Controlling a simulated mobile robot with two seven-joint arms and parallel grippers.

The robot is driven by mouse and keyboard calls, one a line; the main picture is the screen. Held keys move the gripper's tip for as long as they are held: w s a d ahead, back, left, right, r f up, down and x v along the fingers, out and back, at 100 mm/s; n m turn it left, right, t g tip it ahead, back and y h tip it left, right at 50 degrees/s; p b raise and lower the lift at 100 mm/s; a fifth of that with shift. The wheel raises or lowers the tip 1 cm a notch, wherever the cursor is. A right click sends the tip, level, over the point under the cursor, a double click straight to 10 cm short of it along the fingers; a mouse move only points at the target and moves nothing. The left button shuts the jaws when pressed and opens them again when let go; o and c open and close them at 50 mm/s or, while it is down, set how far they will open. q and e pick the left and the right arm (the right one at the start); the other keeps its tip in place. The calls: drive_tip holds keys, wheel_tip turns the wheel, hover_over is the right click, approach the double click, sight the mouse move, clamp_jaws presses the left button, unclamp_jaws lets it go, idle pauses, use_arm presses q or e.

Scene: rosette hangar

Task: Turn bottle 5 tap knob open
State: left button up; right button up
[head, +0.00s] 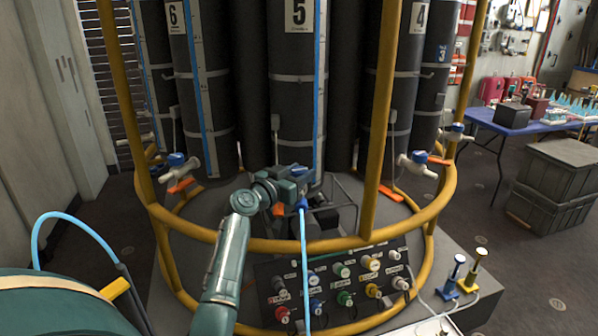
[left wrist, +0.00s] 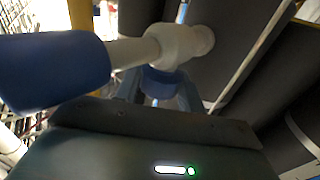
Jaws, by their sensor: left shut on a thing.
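Bottle 5 (head: 297,112) is a tall dark cylinder with a number plate, upright at the middle of the yellow-railed rack. My left gripper (head: 300,180) is at its foot and hides most of its tap. In the left wrist view, the fingers (left wrist: 160,94) are shut around the small blue tap knob (left wrist: 161,80), beside the white tap body (left wrist: 180,45). A larger blue fitting (left wrist: 55,68) is on the white pipe at left. A light blue hose (head: 304,240) hangs below the gripper. My right gripper is not in view.
The yellow rail (head: 300,244) runs round the rack in front, and a yellow post (head: 380,120) stands right of bottle 5. A valve panel (head: 335,288) with coloured knobs is below. Bottle 6's tap (head: 180,163) and bottle 4's tap (head: 417,162) flank the gripper.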

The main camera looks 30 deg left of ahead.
use_arm(q)
drive_tip(key=n+y+p, duration=0.1)
drive_tip(key=y+p, duration=0.1)
drive_tip(key=shift+d+r+n+y, duration=0.1)
drive_tip(key=shift+r+n+y, duration=0.15)
drive_tip(key=shift+n+y, duration=0.15)
drive_tip(key=shift+n+y+p, duration=0.8)
drive_tip(key=shift+y+p, duration=0.3)
drive_tip(key=shift+p, duration=0.15)
drive_tip(key=shift+d+f+n+g+y+p, duration=0.15)
drive_tip(key=shift+n+g+y+p, duration=0.15)
drive_tip(key=shift+n+y+p, duration=0.45)
drive_tip(key=shift+f+y, duration=0.1)
drive_tip(key=shift+y, duration=0.65)
drive_tip(key=shift+n+g, duration=0.3)
drive_tip(key=shift+n, duration=0.05)
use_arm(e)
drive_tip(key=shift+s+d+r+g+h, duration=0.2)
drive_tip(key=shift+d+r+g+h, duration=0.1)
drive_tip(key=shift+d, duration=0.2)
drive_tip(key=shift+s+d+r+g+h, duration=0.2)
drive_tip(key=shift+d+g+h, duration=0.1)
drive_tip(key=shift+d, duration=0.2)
use_arm(q)
drive_tip(key=shift+f+y, duration=0.1)
drive_tip(key=shift+y, duration=0.3)
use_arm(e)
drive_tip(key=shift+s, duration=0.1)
use_arm(q)
drive_tip(key=o, duration=1)
